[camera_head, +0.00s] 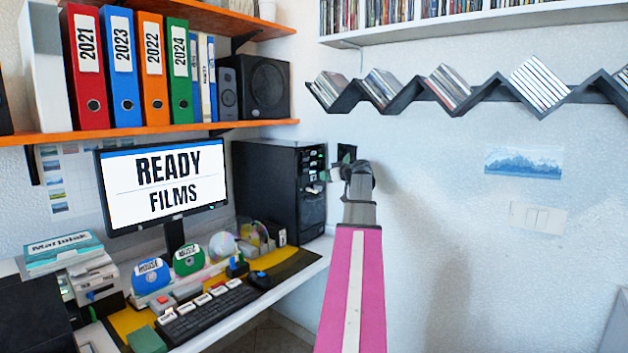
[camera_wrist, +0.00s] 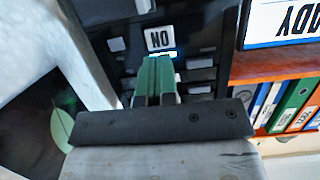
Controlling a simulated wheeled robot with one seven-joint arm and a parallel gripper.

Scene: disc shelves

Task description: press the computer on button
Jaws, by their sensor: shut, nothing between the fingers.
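The black computer tower (camera_head: 264,185) stands on the desk beside the monitor, its front facing right. In the wrist view its dark front (camera_wrist: 105,35) fills the upper middle. A white ON label (camera_wrist: 160,38), seen upside down, sits on it, with a small bright strip at its edge by the fingertips. My gripper (camera_head: 327,173) is at the tower's front. In the wrist view its green fingers (camera_wrist: 156,60) are shut and empty, their tips just by the label. The fingers hide the spot behind them, so I cannot tell whether they touch the button.
The monitor (camera_head: 165,183) is lit and reads READY FILMS. A keyboard (camera_head: 208,312) and disc holders stand on the desk. An orange shelf (camera_head: 110,134) with binders and a speaker is above. A zigzag disc rack (camera_head: 480,95) hangs on the right wall.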

